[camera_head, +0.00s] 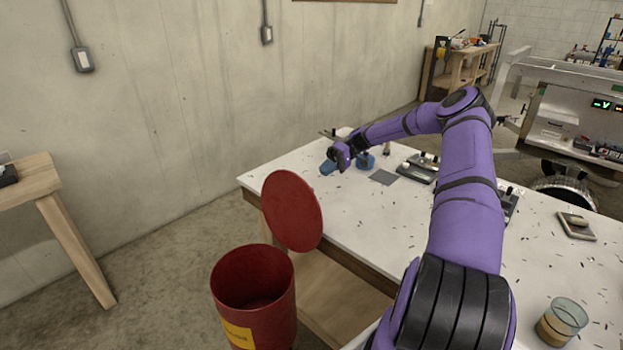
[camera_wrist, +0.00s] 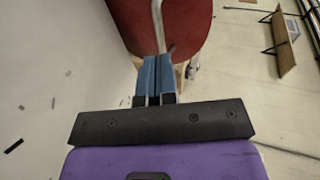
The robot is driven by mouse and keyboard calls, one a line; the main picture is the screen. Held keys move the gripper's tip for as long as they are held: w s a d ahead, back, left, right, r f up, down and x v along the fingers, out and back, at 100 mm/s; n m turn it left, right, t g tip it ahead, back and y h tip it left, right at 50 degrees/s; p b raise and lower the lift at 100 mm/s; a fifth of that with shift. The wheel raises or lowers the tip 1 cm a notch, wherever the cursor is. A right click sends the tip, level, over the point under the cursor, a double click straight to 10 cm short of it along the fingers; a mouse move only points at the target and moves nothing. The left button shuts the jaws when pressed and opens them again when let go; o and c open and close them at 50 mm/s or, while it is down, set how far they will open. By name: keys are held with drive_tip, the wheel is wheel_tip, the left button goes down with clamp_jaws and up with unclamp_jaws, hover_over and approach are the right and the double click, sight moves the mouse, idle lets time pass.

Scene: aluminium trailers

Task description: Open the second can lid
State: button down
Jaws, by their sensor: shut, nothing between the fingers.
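A red can (camera_head: 262,313) with a yellow label stands on the floor at the table's front left side. Its mouth is uncovered, and its round red lid (camera_head: 291,210) stands steeply tilted above the far right rim. Only this one can shows. My gripper (camera_head: 327,168) is beyond the lid, over the table's far left part, apart from the lid in the head view. In the wrist view its blue fingers (camera_wrist: 157,62) are shut together and empty. A red surface (camera_wrist: 150,22), likely the lid, lies past the fingertips with a pale bar in front; contact is unclear.
A wooden bench (camera_head: 38,180) stands at left by the concrete wall. Bare floor lies between the bench and can.

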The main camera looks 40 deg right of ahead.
sight(298, 179)
wheel_tip(298, 179, up, 6)
drive_tip(key=s+d+f+n+t+h, duration=0.1)
drive_tip(key=d+t+h, duration=0.25)
drive_tip(key=h, duration=0.35)
drive_tip(key=w+a+f, duration=0.2)
drive_tip(key=a+f, duration=0.4)
drive_tip(key=a, duration=0.3)
drive_tip(key=shift+a+f+n+t, duration=0.3)
drive_tip(key=shift+a+f+t, duration=0.1)
drive_tip(key=shift+t, duration=0.05)
drive_tip(key=shift+w+a+h, duration=0.1)
drive_tip(key=shift+a+h, duration=0.05)
drive_tip(key=shift+h, duration=0.25)
drive_tip(key=shift+h, duration=0.4)
drive_tip(key=shift+s+a+r, duration=0.15)
drive_tip(key=shift+a+r, duration=0.2)
drive_tip(key=shift+a, duration=0.4)
drive_tip(key=shift+s+a+r, duration=0.2)
drive_tip(key=shift+a+r, duration=0.1)
drive_tip(key=shift+a, duration=0.5)
drive_tip(key=shift+s+a+r, duration=0.15)
drive_tip(key=shift+a+r, duration=0.2)
drive_tip(key=shift+a, duration=0.4)
drive_tip(key=v, duration=1)
drive_tip(key=shift+s+r, duration=0.2)
drive_tip(key=shift+r, duration=0.1)
